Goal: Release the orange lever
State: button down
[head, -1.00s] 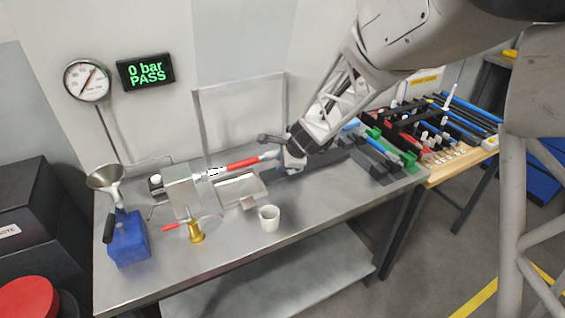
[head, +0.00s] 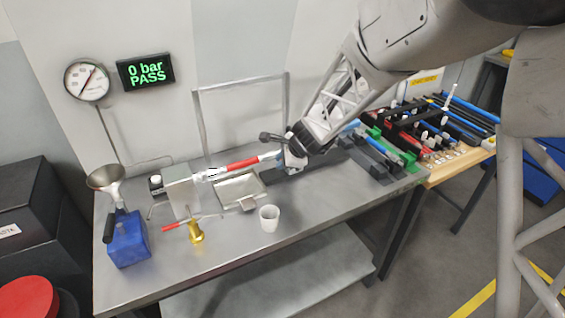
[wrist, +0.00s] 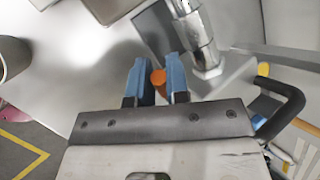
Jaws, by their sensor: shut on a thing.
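The orange lever (wrist: 158,77) shows as a small rounded orange end in the wrist view. My gripper (wrist: 157,75) has its two blue fingers on either side of it and is shut on it. The rest of the lever is hidden by the fingers. A silver cylindrical fitting (wrist: 192,28) stands just beyond the fingers. In the head view my gripper (head: 291,160) is at the right end of a horizontal tube with a red band (head: 242,162). The lever cannot be made out there.
A black handle (head: 273,138) sits close to my gripper. Tool racks stand at right.

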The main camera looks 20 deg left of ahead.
jog(key=shift+w+d+r+g+y, duration=0.15)
jog(key=shift+r+g+y, duration=0.15)
jog(key=shift+y, duration=0.1)
jog(key=c, duration=1.4)
grip_release()
jog(key=v, duration=0.7)
jog(key=shift+d+r, duration=0.25)
jog(key=shift+r, duration=0.05)
